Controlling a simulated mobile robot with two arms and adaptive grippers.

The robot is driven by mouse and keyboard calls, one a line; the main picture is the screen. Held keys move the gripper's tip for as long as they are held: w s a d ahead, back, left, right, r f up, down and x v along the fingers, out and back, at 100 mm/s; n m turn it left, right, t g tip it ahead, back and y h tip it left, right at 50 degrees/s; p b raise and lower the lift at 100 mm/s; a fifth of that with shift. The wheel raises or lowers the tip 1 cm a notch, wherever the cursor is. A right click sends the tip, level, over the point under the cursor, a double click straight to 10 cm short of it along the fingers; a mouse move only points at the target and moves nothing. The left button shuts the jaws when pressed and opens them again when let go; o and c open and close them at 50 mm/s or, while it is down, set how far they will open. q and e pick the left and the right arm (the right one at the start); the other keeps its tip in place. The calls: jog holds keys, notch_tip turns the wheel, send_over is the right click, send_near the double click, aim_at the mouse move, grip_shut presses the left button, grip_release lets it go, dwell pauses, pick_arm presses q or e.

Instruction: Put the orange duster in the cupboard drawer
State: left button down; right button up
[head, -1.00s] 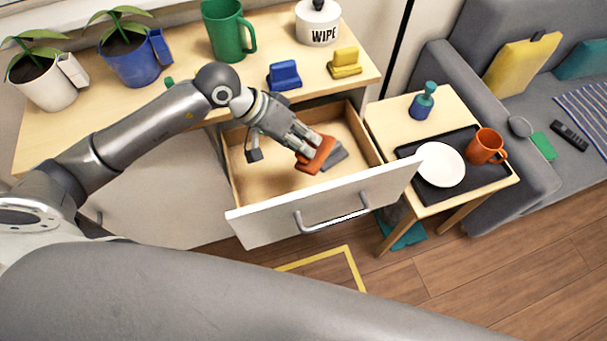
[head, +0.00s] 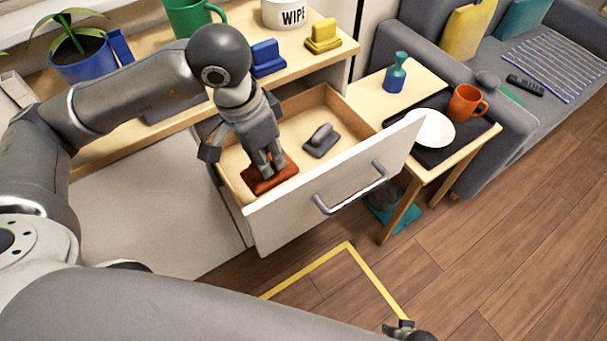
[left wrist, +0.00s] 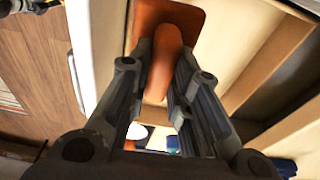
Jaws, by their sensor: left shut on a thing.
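The orange duster (head: 286,171) is inside the open cupboard drawer (head: 350,116), at its left front part. My left gripper (head: 268,166) points down into the drawer and is shut on the duster's handle. In the left wrist view the rounded handle (left wrist: 161,62) lies between the two fingers, with the flat base beyond it. I cannot tell whether the base touches the drawer floor. A dark gripper tip, my right gripper (head: 405,329), shows at the bottom edge; its fingers are too small to judge.
A grey duster (head: 321,140) lies in the drawer, right of the orange one. Blue (head: 267,58) and yellow (head: 323,36) dusters stand on the cupboard top. A side table with a white plate (head: 432,128) and an orange mug (head: 466,103) is close to the drawer's right.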

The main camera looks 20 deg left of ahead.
pick_arm(q)
jog(key=shift+s+a, duration=0.15)
jog(key=shift+s, duration=0.15)
jog(key=shift+w+f, duration=0.1)
jog(key=shift+w, duration=0.05)
jog(key=w+d+f, duration=0.1)
jog(key=w+f, duration=0.3)
jog(key=w+d+f, duration=0.1)
jog(key=w+f, duration=0.3)
jog(key=w+d+f, duration=0.2)
jog(key=w+f, duration=0.2)
jog(key=shift+w+f, duration=0.4)
pick_arm(e)
jog(key=shift+s+d, duration=0.15)
jog(key=shift+d, duration=0.35)
jog(key=shift+f, duration=0.1)
pick_arm(q)
jog(key=shift+f+b, duration=0.15)
jog(key=shift+b, duration=0.2)
pick_arm(e)
jog(key=shift+w+a+r, duration=0.1)
jog(key=shift+w+r, duration=0.3)
jog(key=shift+r, duration=0.35)
